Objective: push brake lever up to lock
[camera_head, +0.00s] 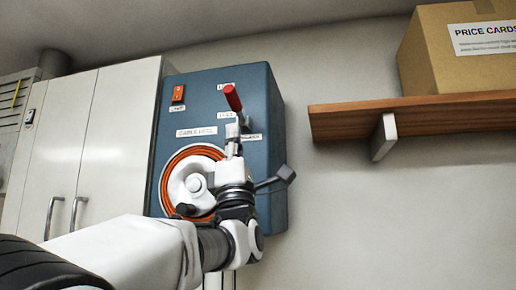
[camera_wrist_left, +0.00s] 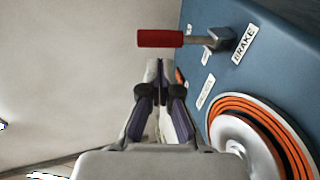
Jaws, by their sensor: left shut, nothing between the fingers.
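The brake lever has a red handle (camera_head: 233,98) on a blue wall-mounted box (camera_head: 172,148). In the left wrist view the red handle (camera_wrist_left: 160,38) sits on a metal rod that runs to a dark pivot beside a label reading BRAKE (camera_wrist_left: 243,44). My left gripper (camera_head: 233,138) is just below the handle in the head view. In the left wrist view its fingertips (camera_wrist_left: 158,66) are together and empty, with a small apparent gap to the handle; whether they touch it cannot be told. The gripper hides part of the box front. My right gripper is in neither view.
An orange cable reel with a white hub (camera_head: 196,183) is on the box, close beside my gripper. An orange switch (camera_head: 178,93) is at the upper left. A white cabinet (camera_head: 88,140) stands left. A wooden shelf (camera_head: 430,115) holds a cardboard box (camera_head: 455,50) at right.

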